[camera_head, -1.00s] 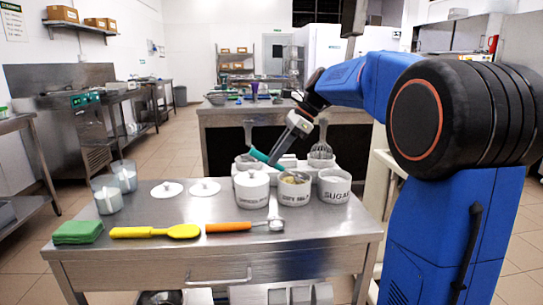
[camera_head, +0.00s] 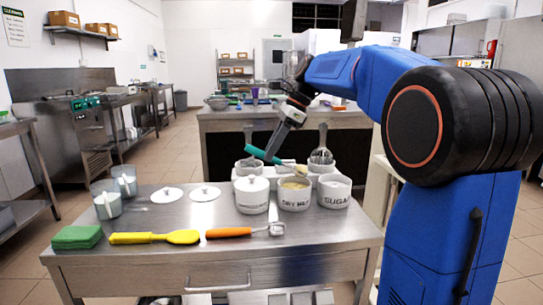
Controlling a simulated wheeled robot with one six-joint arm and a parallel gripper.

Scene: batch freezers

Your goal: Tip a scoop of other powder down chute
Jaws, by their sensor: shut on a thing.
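My gripper (camera_head: 272,157) is shut on the teal handle of a scoop (camera_head: 259,154) at the back of the near steel table. The scoop's head (camera_head: 296,169) points right and looks filled with cream-coloured powder, just above and behind the DRY MILK jar (camera_head: 294,202). That jar is open, with yellowish powder showing inside. The SUGAR jar (camera_head: 335,199), open with white powder, stands to its right. A lidded white jar (camera_head: 252,202) stands to its left; its label is too small to read. I cannot make out a chute.
The near table (camera_head: 190,262) also holds a yellow spatula (camera_head: 155,237), an orange-handled tool (camera_head: 230,233), green cloths (camera_head: 77,237), two white lids (camera_head: 167,193) and two clear jugs (camera_head: 106,200). Utensil pots (camera_head: 248,168) stand behind the jars. A second table (camera_head: 225,114) stands farther back.

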